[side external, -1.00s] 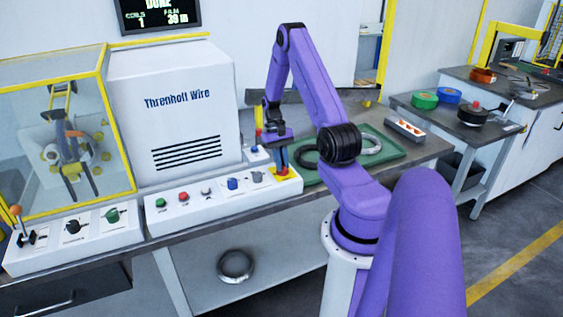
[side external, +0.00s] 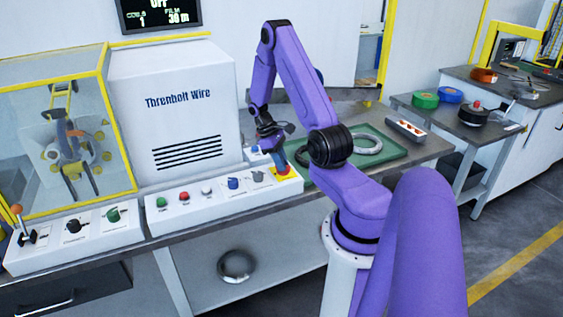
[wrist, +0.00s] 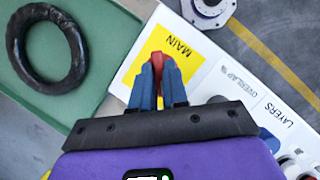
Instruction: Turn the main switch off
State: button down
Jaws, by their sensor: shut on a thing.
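The main switch is a red handle (wrist: 158,64) on a yellow plate marked MAIN (wrist: 185,40) in the wrist view. In the side external view the yellow plate (side external: 291,176) sits at the right end of the white control panel (side external: 215,203). My gripper (wrist: 158,78) has its blue fingers shut on the red handle, which shows between and just past the fingertips. In the side external view my gripper (side external: 282,166) reaches down to the plate and hides most of the handle. The screen (side external: 160,14) at the top reads OFF, with 1 and 30 m below.
Several buttons and knobs, including a blue knob (side external: 233,184), line the panel left of the switch. A green tray (side external: 385,150) with a grey coil (side external: 368,145) lies close on the right. A dark coil (wrist: 47,55) shows in the wrist view.

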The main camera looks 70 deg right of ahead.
jog(key=n+h, duration=0.1)
jog(key=n, duration=0.3)
jog(key=shift+a+n+t+h, duration=0.15)
jog(key=shift+n+t+h, duration=0.15)
jog(key=shift+h, duration=0.1)
jog(key=n+h, duration=0.1)
jog(key=n, duration=0.3)
jog(key=shift+a+t, duration=0.1)
jog(key=shift+t, duration=0.3)
jog(key=shift+n+h, duration=0.3)
jog(key=c, duration=1.1)
grip_release()
jog(key=shift+c, duration=0.2)
jog(key=shift+r, duration=0.15)
jog(key=v, duration=1.7)
jog(key=shift+r, duration=0.1)
